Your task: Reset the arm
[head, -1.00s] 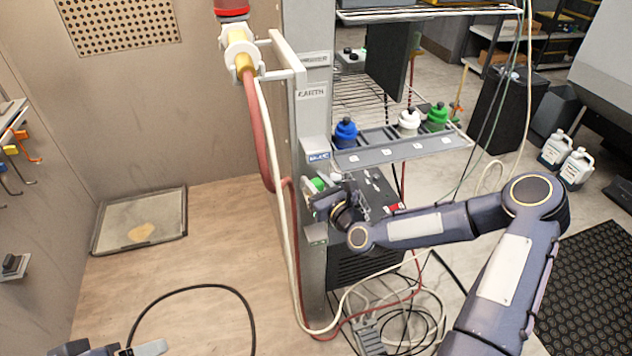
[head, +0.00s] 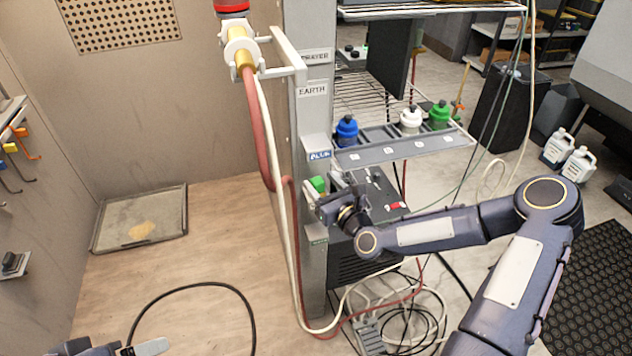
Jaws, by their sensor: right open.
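My right arm comes in from the right, and its open right gripper (head: 313,200) is at the grey post (head: 313,130), just below a small green block (head: 318,184). I cannot tell whether the fingers touch the post or the block; I see nothing held between them. My left gripper (head: 135,349) shows only in part at the bottom left edge, with a pale finger and dark body, and its opening is hidden.
A shelf (head: 400,150) with blue, white and green capped bottles juts from the post. A dark control box (head: 375,190) sits behind my right gripper. Hoses and cables hang along the post and coil on the floor. A shallow tray (head: 112,243) lies on the left floor.

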